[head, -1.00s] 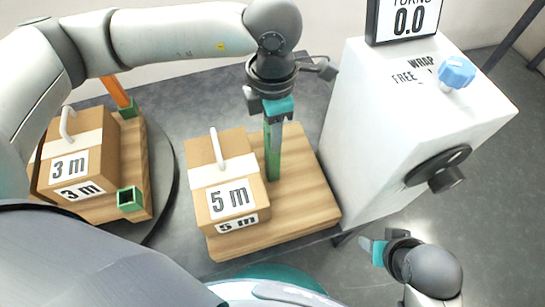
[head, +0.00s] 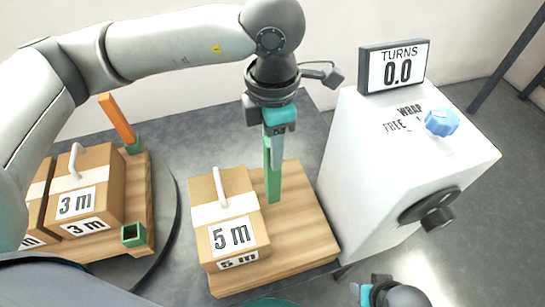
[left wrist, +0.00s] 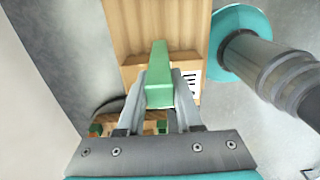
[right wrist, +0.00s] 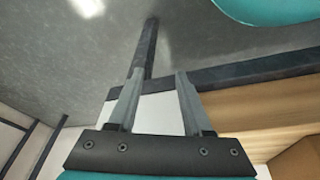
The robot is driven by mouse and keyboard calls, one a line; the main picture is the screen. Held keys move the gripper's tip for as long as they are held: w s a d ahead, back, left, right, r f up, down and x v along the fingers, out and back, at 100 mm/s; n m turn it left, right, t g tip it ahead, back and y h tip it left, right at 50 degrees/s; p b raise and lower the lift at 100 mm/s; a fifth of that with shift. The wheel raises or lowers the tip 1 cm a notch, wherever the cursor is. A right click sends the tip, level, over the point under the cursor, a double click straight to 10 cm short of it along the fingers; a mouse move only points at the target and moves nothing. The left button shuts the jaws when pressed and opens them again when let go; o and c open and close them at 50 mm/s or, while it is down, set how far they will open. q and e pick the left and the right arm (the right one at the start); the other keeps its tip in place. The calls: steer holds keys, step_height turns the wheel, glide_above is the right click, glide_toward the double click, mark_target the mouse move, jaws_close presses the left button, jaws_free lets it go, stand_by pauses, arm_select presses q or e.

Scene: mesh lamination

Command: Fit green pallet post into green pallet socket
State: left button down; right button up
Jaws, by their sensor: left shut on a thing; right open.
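My left gripper (head: 276,148) is shut on the green post (head: 272,184) and holds it upright over the 5 m pallet (head: 307,232), behind and right of the box there. Whether the post's lower end touches the boards cannot be told. In the left wrist view the green post (left wrist: 159,75) lies between the fingers. The empty green socket (head: 133,239) is a square, open-topped cup on the front right corner of the 3 m pallet (head: 142,195), left of my left gripper. My right gripper (right wrist: 155,78) is open and empty, low at the right, mostly cut off in the head view.
An orange post (head: 116,118) stands in another green socket (head: 134,147) at the 3 m pallet's back corner. Cartons (head: 92,185) with white handles sit on that pallet; a 5 m carton (head: 231,239) sits on the other. A white control cabinet (head: 375,170) stands at the right.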

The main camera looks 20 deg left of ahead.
arm_select(q)
step_height(320, 180, up, 11)
steer(key=p, duration=0.3)
steer(key=shift+f, duration=0.2)
steer(key=shift+r, duration=0.9)
arm_select(e)
steer(key=s+d+f+g, duration=0.1)
steer(key=s+f, duration=0.3)
steer(key=f, duration=0.3)
steer(key=shift+d+f, duration=0.25)
steer(key=shift+f, duration=0.1)
arm_select(q)
steer(key=shift+p, duration=0.3)
steer(key=a+m+p, duration=0.1)
steer(key=m+p, duration=0.1)
steer(key=m, duration=0.6)
steer(key=a+m+p, duration=0.2)
steer(key=m, duration=0.6)
steer(key=a+m+p, duration=0.2)
steer(key=m, duration=0.6)
steer(key=shift+s+a+m, duration=0.2)
steer(key=shift+a+m, duration=0.05)
steer(key=shift+m, duration=0.15)
arm_select(e)
steer(key=s+d+f+h, duration=0.1)
steer(key=s+d+f, duration=0.4)
steer(key=s, duration=0.4)
steer(key=shift+s+d, duration=0.15)
steer(key=shift+d, duration=0.55)
